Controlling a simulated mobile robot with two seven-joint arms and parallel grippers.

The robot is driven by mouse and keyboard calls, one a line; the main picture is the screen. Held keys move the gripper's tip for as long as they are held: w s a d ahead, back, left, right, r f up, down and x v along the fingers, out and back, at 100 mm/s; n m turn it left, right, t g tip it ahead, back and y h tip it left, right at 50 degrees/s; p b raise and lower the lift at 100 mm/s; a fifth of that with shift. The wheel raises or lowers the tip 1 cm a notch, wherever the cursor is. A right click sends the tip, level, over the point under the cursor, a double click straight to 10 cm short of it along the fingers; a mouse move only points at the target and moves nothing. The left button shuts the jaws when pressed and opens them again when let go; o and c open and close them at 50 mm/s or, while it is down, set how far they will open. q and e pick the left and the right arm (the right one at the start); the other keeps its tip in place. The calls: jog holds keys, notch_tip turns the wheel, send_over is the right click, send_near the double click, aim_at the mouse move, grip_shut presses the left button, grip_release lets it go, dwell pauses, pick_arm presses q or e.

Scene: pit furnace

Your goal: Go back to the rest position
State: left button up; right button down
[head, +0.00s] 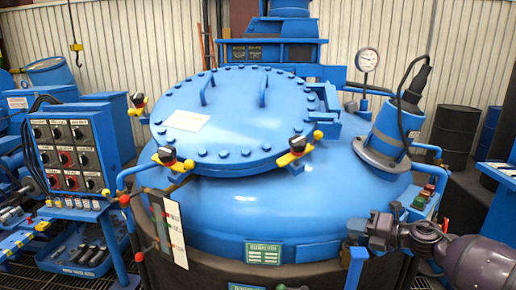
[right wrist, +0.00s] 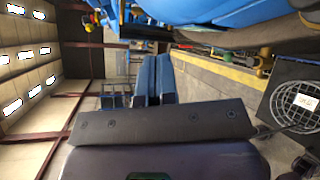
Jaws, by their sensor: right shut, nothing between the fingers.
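My right gripper (head: 356,264) is at the lower right in the head view, in front of the big blue furnace vessel (head: 270,205). Its blue fingers are closed together with nothing between them. They also show in the right wrist view (right wrist: 156,78), side by side beyond the dark gripper body. The vessel has a round bolted lid (head: 235,125), which lies closed on it. I cannot make out my left gripper in the head view.
A blue control box (head: 72,155) with several knobs stands at the left, above a blue tray (head: 78,255). A pressure gauge (head: 367,60) and a tilted blue cylinder (head: 388,135) rise at the right. In the right wrist view, a wire basket (right wrist: 295,105) stands at the right.

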jog(key=s+d+f+m+h, duration=0.4)
jog(key=s+d+f+m, duration=0.35)
jog(key=s, duration=0.35)
jog(key=s+d+f+m+h, duration=0.4)
jog(key=s+d+f+m, duration=0.3)
jog(key=s, duration=0.5)
jog(key=s+d+f+m+h, duration=0.5)
jog(key=s+d+m, duration=0.2)
jog(key=s+m, duration=0.3)
jog(key=a+f+m+t, duration=0.1)
jog(key=a+f+m, duration=0.2)
jog(key=a, duration=0.7)
jog(key=s+a+f+m+t, duration=0.1)
jog(key=a+m, duration=0.3)
jog(key=a, duration=0.5)
jog(key=shift+s+a+f+m+y, duration=0.15)
jog(key=shift+a+f+m+y, duration=0.2)
jog(key=shift+f, duration=0.55)
